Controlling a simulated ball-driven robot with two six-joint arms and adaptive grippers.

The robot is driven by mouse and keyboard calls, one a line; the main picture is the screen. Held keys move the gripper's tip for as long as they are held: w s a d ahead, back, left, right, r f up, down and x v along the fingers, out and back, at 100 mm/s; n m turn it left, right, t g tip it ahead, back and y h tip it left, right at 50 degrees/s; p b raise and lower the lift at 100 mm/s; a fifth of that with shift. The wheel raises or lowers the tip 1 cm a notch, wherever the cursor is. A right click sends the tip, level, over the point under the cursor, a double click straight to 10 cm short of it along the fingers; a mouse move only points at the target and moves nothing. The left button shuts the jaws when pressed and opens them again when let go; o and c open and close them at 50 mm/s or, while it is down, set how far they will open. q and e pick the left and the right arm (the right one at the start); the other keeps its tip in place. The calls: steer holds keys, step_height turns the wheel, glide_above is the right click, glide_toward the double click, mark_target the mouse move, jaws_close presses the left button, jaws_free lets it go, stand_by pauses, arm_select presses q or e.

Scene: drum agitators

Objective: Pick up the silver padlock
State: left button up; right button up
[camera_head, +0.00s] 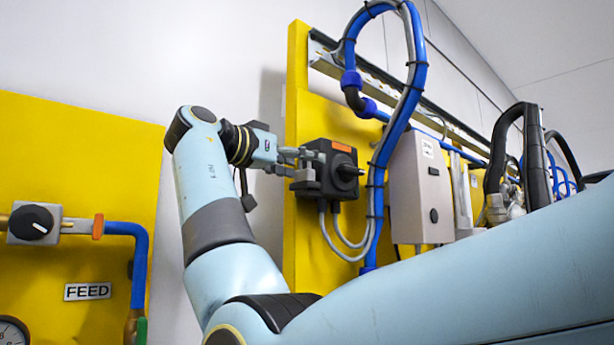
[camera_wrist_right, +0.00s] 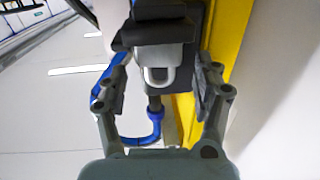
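The silver padlock (camera_wrist_right: 158,56) shows in the right wrist view, against a black switch box (camera_wrist_right: 183,79), with its U-shaped shackle toward the lower part of the picture. My right gripper (camera_wrist_right: 161,84) is open, with one finger on each side of the padlock and a gap to both. In the head view my right gripper (camera_head: 302,161) reaches the left side of the black switch box (camera_head: 340,172). I cannot make out the padlock there among the grey fingers. My left gripper is in neither view.
The switch box is on a yellow panel (camera_head: 297,225), with grey cables below it and a blue hose (camera_head: 378,175) close on its right. A grey enclosure (camera_head: 421,187) stands farther right. At left, another yellow panel (camera_head: 90,145) carries a black knob (camera_head: 31,222) and a FEED label (camera_head: 88,291).

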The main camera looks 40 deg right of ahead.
steer(key=shift+d, duration=0.15)
steer(key=shift+c, duration=2.2)
steer(key=shift+d+f, duration=0.1)
steer(key=shift+c, duration=1.2)
steer(key=c, duration=0.4)
jaws_close()
steer(key=shift+r, duration=0.5)
step_height(320, 180, up, 10)
steer(key=b, duration=0.3)
step_height(320, 180, up, 8)
steer(key=f, duration=0.1)
glide_above(301, 169)
arm_select(q)
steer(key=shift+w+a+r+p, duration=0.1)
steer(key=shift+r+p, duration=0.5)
steer(key=shift+p, duration=1.45)
arm_select(e)
steer(key=shift+r, duration=1.6)
